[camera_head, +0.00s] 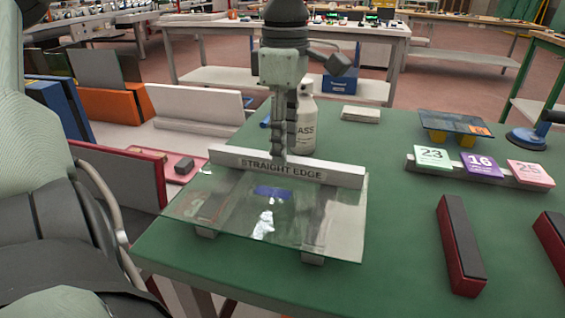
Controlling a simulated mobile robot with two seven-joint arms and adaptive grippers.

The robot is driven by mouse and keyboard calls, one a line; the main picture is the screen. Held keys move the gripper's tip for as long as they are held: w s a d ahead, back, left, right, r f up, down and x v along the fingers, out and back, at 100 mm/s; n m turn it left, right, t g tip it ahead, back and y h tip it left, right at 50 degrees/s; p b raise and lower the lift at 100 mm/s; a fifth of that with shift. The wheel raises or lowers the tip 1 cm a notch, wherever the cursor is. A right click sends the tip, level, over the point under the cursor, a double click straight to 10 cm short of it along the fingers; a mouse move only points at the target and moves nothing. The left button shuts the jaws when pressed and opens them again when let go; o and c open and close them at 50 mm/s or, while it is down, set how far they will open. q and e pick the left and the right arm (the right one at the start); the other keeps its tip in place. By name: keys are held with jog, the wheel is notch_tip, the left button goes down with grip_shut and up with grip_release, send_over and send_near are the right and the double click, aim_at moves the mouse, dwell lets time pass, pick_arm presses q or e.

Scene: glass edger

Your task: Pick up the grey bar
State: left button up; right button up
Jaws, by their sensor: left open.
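The grey bar (335,176), marked "STRAIGHT EDGE", lies along the far part of a clear glass sheet (335,215) on the green table. My left gripper (287,158) points straight down at the middle of the bar. Its fingers are open, with the tips at or just over the bar's top edge. I see them nearly edge-on, so I cannot tell whether they touch it or straddle it. My right gripper is not in view.
A white bottle (306,125) stands close behind the gripper. A dark red-sided block (460,245) lies at the right front. The green table (400,270) is bare between it and the glass.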

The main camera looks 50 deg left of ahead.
pick_arm(q)
jog(key=shift+a+f, duration=0.15)
jog(key=shift+f, duration=1.3)
jog(key=shift+w, duration=0.1)
jog(key=shift+c, duration=0.6)
grip_shut()
